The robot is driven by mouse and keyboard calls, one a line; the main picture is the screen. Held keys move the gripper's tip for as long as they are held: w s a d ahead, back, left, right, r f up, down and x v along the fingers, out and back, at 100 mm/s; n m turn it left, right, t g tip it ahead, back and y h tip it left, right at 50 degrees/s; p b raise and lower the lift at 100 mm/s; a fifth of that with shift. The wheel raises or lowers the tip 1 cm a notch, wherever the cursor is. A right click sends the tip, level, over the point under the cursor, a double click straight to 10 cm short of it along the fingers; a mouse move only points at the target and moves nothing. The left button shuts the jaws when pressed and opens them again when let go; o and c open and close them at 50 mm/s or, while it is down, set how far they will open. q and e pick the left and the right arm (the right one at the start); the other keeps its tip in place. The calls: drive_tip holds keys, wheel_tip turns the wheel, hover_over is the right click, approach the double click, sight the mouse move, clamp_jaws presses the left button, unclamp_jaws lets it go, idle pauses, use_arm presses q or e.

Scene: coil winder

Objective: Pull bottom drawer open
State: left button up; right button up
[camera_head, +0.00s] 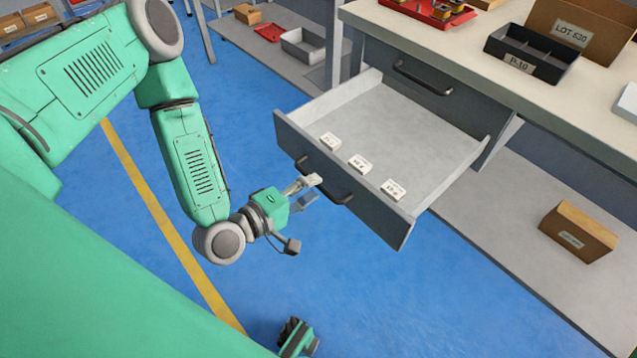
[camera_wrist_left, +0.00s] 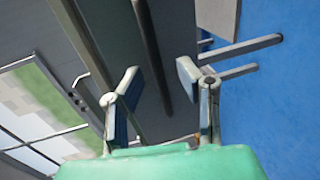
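The open drawer (camera_head: 400,205) is grey and sticks far out from under the workbench. Its dark bar handle (camera_head: 342,198) is on the front panel and also shows in the left wrist view (camera_wrist_left: 152,55). My left gripper (camera_head: 311,192) is at the left end of this handle, in front of the panel. In the left wrist view its fingers (camera_wrist_left: 160,82) are spread apart, and the handle appears between them, beyond the tips. I cannot tell whether they touch it. A green and dark part of mine at the bottom edge may be my right gripper; its fingers are not clear.
A closed drawer with a dark handle (camera_head: 422,78) is above the open one. Small white labelled boxes (camera_head: 360,164) lie in the open drawer. A cardboard box (camera_head: 577,232) stands on the lower shelf (camera_head: 480,215). The blue floor before the drawer is clear.

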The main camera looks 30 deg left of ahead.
use_arm(q)
drive_tip(key=v, duration=0.9)
drive_tip(key=shift+s, duration=0.2)
drive_tip(key=shift+f, duration=0.1)
drive_tip(key=s+d+f+m+g+p, duration=0.4)
drive_tip(key=s+m+g, duration=0.1)
drive_tip(key=m+g, duration=0.35)
drive_tip(key=s+a+r+m+g+y+p, duration=0.1)
drive_tip(key=s+a+m+g+y+p, duration=0.2)
drive_tip(key=s+a+m+g+y, duration=0.2)
drive_tip(key=shift+s+a+m, duration=0.55)
drive_tip(key=shift+s+a, duration=0.1)
drive_tip(key=shift+a, duration=0.4)
drive_tip(key=shift+g, duration=0.25)
